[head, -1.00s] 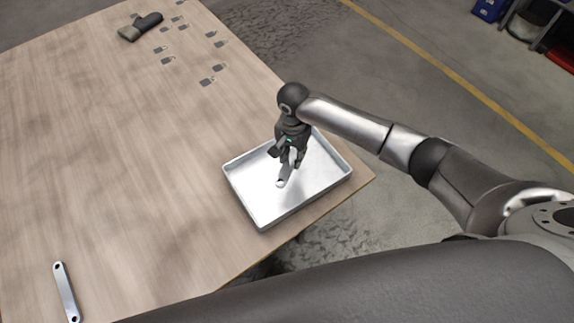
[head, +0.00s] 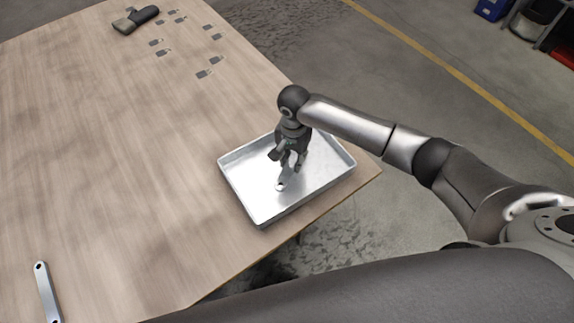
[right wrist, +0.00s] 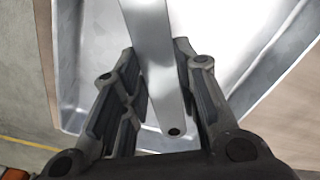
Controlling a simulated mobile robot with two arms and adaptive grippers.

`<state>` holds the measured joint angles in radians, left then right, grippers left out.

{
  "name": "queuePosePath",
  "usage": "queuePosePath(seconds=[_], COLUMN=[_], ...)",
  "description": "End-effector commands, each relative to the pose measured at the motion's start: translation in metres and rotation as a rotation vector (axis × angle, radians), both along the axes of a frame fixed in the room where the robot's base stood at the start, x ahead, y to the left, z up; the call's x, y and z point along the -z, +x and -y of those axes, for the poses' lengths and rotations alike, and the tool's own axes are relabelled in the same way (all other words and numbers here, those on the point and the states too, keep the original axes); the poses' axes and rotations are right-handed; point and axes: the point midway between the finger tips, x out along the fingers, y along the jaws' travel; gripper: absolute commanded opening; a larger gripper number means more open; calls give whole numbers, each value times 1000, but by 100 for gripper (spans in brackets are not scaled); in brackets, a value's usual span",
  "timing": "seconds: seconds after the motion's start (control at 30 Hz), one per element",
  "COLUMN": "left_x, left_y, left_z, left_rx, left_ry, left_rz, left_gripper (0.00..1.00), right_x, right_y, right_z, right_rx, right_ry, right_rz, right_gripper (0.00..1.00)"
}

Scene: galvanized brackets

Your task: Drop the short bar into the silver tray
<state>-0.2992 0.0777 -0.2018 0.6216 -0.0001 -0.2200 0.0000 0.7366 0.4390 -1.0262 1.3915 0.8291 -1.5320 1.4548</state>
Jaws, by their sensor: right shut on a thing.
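The silver tray (head: 245,185) is a shallow metal pan near the table's right corner. My right gripper (head: 292,166) points down over the inside of the tray. It is shut on the short bar (head: 281,185), whose pale lower end shows below the fingers. In the right wrist view the short bar (right wrist: 155,65) is a flat grey strip with a hole near its end, between the dark fingers of the gripper (right wrist: 156,85), with the tray (right wrist: 225,65) behind. I cannot tell whether the bar touches the tray floor. My left gripper is not in view.
A longer silver bar (head: 46,290) with end holes lies at the table's lower left. Several small grey brackets (head: 163,52) and a dark glove-like thing (head: 136,20) lie at the far end. The wooden table's (head: 110,150) middle is clear.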

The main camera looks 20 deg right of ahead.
Motion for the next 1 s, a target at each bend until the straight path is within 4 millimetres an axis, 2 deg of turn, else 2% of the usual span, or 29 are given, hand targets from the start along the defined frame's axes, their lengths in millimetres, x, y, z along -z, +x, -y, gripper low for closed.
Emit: queuePosePath(seconds=[0.17,0.2,0.37,0.77,0.87,1.0], left_x=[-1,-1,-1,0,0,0], left_y=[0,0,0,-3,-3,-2], left_z=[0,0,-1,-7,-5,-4], left_rx=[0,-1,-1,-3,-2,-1], left_ry=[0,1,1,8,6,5], left_rz=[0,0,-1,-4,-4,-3], left_gripper=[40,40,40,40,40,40], right_x=[-1,-1,-1,-6,-19,-48], right_y=[0,0,0,0,1,1], right_z=[0,0,0,0,-1,-1], right_rx=[0,0,0,-1,-1,-2], right_ry=[0,0,0,1,2,3], right_rz=[1,1,1,1,3,5], right_gripper=[0,32,53,53,53,53])
